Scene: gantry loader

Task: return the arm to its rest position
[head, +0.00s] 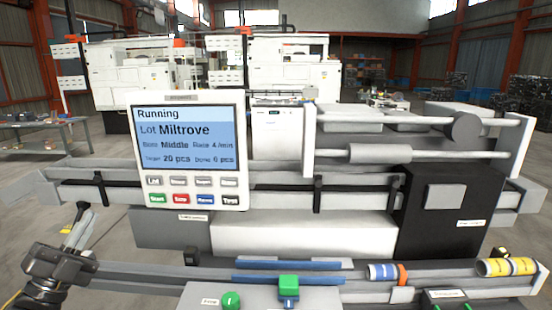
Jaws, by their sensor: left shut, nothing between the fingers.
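My left gripper (82,216) is at the lower left of the head view, its fingers pointing up and away from me. It is shut and empty. It is to the left of the control panel (190,196) and appears apart from the machine. The panel's screen (187,138) reads "Running", "Lot Miltrove", target 20 pcs. My right gripper is not in view.
The gantry loader's rails (275,178) cross the middle of the view. A green button (230,300) and a green-topped block (288,285) are at the front. A blue-banded cylinder (383,272) and a yellow-banded cylinder (507,267) lie right. Open floor is at left.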

